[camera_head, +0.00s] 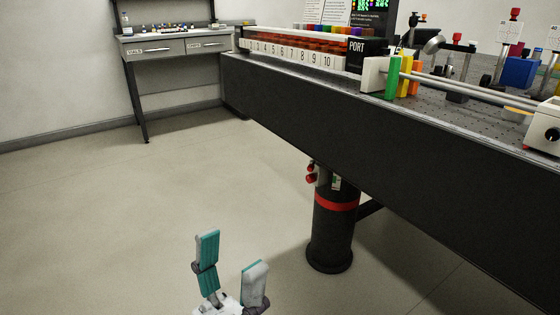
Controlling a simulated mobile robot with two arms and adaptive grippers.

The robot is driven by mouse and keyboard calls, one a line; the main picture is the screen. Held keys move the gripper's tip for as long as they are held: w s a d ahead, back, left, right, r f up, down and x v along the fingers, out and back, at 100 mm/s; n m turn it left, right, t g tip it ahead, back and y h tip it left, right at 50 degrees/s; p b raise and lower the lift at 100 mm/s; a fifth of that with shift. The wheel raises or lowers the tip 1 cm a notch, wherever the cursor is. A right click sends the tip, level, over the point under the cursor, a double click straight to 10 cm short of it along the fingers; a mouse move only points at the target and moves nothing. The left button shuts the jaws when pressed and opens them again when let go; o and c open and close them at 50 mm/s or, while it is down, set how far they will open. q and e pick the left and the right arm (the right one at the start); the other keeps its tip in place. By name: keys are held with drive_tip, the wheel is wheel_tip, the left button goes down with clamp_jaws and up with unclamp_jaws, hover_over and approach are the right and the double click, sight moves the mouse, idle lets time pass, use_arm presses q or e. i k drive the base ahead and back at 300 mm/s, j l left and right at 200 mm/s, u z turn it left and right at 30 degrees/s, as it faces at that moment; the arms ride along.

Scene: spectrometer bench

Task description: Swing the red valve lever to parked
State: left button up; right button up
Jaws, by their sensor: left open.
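Small red parts (310,173) show on the left side of the black bench leg, beside a small pale tag (336,183). They may be the red valve lever, but they are too small for me to tell its shape or position. My left gripper (232,252) is at the bottom of the head view, with its two teal-padded fingers spread apart and nothing between them. It is in front of and to the left of the leg, clear of the red parts. My right gripper is not in view.
The black optical bench (400,150) runs across the right, carrying a numbered rack (290,50), coloured blocks and instruments. Its thick leg (331,230) has a red band and stands on the floor. A side table with drawers (178,48) stands back left. The floor (120,210) at left is clear.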

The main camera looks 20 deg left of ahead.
sight(310, 168)
drive_tip(key=u, duration=0.5)
drive_tip(key=i+j, duration=0.65)
drive_tip(key=i+j+u, duration=0.05)
